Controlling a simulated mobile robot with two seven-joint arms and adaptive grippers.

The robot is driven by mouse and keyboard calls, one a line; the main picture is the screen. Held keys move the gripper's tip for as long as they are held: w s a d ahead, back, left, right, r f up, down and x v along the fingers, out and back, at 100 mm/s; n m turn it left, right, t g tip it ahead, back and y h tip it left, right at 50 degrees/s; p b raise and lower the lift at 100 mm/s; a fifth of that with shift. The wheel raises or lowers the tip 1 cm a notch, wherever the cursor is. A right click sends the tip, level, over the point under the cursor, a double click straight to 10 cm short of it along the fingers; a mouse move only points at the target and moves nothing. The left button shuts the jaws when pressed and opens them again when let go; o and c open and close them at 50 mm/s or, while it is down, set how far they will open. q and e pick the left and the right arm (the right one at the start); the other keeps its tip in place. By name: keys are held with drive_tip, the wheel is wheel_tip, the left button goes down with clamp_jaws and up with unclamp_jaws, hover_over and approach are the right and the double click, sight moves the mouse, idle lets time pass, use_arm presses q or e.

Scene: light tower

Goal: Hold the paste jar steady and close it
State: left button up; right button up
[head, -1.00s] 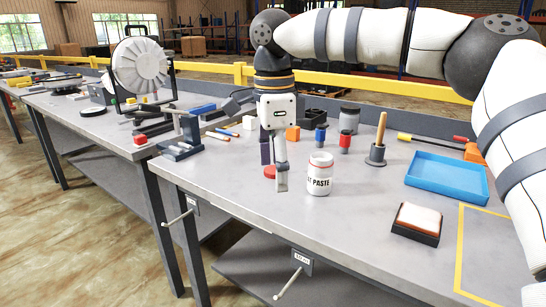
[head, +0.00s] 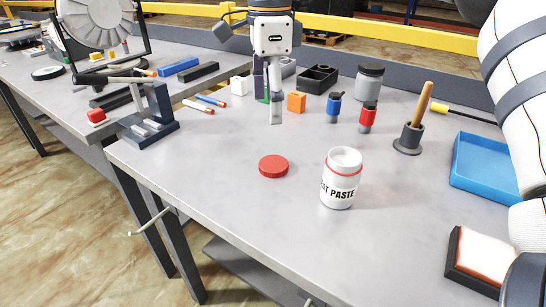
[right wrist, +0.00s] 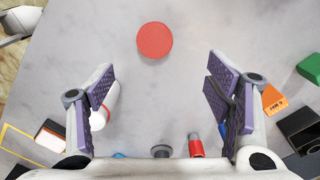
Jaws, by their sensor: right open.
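The white paste jar (head: 339,182) stands upright and open on the bench, with a red ring at its neck. The red lid (head: 273,166) lies flat on the bench to the left of the jar, apart from it. My right gripper (head: 275,112) is above the bench, behind the lid in the head view. In the right wrist view its jaws (right wrist: 160,95) are wide apart with nothing between the pads, and the red lid (right wrist: 154,40) lies beyond the fingertips. The jar (right wrist: 105,105) is partly hidden behind one finger there. My left gripper is not in view.
Red (head: 368,117) and blue (head: 333,107) small bottles, an orange block (head: 295,101) and a grey jar (head: 369,82) stand behind.

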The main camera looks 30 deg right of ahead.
drive_tip(key=shift+s, duration=0.15)
hover_over(274, 163)
drive_tip(key=f, duration=0.7)
drive_tip(key=shift+w+a, duration=0.1)
drive_tip(key=shift+w, duration=0.3)
drive_tip(key=f, duration=0.5)
drive_tip(key=shift+s, duration=0.4)
drive_tip(key=shift+c, duration=0.6)
drive_tip(key=c, duration=0.7)
